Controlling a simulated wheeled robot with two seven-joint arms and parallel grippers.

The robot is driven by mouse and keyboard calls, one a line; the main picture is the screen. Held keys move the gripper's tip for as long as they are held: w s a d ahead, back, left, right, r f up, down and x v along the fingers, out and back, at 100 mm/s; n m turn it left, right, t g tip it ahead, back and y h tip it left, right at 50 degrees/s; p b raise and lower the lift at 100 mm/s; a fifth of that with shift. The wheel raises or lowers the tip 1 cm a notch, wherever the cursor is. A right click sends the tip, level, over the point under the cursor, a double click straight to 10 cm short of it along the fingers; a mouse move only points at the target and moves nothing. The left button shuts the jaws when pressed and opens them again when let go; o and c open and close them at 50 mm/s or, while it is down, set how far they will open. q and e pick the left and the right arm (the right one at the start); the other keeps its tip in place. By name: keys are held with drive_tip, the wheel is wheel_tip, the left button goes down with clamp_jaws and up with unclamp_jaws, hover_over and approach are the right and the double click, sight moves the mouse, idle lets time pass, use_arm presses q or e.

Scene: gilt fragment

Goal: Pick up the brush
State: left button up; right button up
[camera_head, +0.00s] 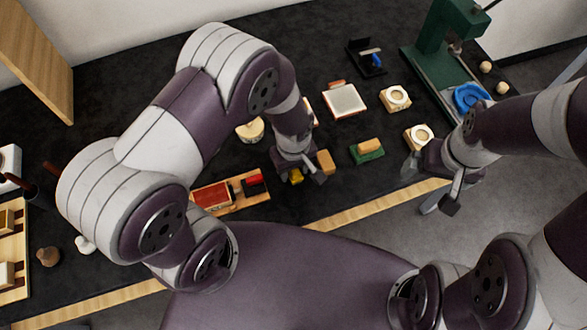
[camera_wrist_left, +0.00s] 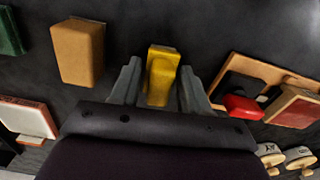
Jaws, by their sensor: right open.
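A small yellow block-like thing (camera_wrist_left: 161,78), which I cannot surely tell is the brush, lies on the dark table. It also shows in the head view (camera_head: 296,177), partly hidden by my left gripper (camera_head: 305,177). In the left wrist view the left gripper (camera_wrist_left: 158,85) has its fingers apart, one on each side of the yellow thing. A gap shows at the left finger; contact at the right one is unclear. My right gripper (camera_head: 437,190) is open and empty by the table's front edge.
A tan block (camera_wrist_left: 78,52) lies close to the left gripper. On its other side is a wooden tray (camera_head: 238,207) with red and black items. A green block with a tan top (camera_head: 367,151), a framed white plate (camera_head: 344,101) and a green press (camera_head: 434,55) stand to the right.

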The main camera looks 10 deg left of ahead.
use_arm(q)
drive_tip(key=c, duration=0.7)
drive_tip(key=shift+o, duration=0.2)
drive_tip(key=shift+r, duration=0.1)
drive_tip(key=shift+r, duration=0.3)
drive_tip(key=r, duration=0.3)
drive_tip(key=shift+d+r+b, duration=0.3)
drive_tip(key=shift+d+r, duration=0.05)
drive_tip(key=s+d+r+b, duration=0.1)
drive_tip(key=s+d+r, duration=0.1)
drive_tip(key=d+r, duration=0.4)
drive_tip(key=d, duration=0.4)
drive_tip(key=shift+s+d+r+b, duration=0.25)
drive_tip(key=shift+d+r+b, duration=0.05)
drive_tip(key=shift+d, duration=0.1)
drive_tip(key=o, duration=0.3)
drive_tip(key=shift+c, duration=1)
